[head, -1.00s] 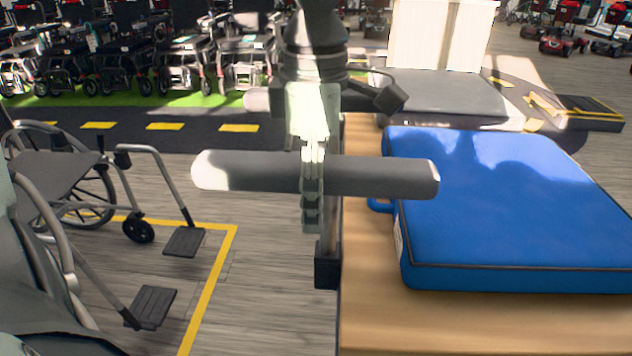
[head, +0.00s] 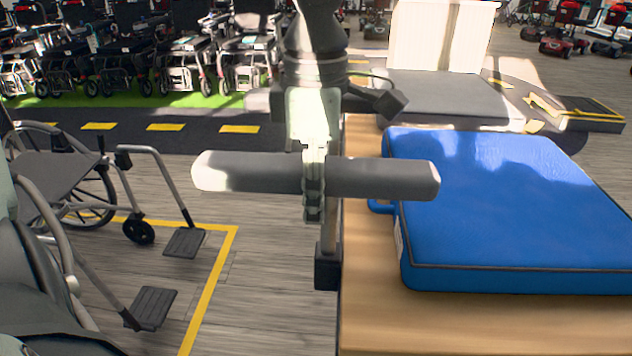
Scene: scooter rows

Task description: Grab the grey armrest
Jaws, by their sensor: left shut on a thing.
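The grey armrest (head: 383,178) is a long rounded bar lying level across the middle of the head view, on a thin post beside the wooden table's left edge. My left gripper (head: 314,185) comes down from the top and is shut on the armrest near its middle, with its fingers hiding a narrow strip of it. A second grey bar (head: 262,101) shows behind the gripper, mostly hidden by it. My right gripper is not in view.
A thick blue cushion (head: 510,205) lies on the wooden table (head: 450,325) to the right. A wheelchair (head: 65,180) with footrests stands at left. Several rollators and wheelchairs line the back. Bare floor (head: 265,290) lies between the wheelchair and table.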

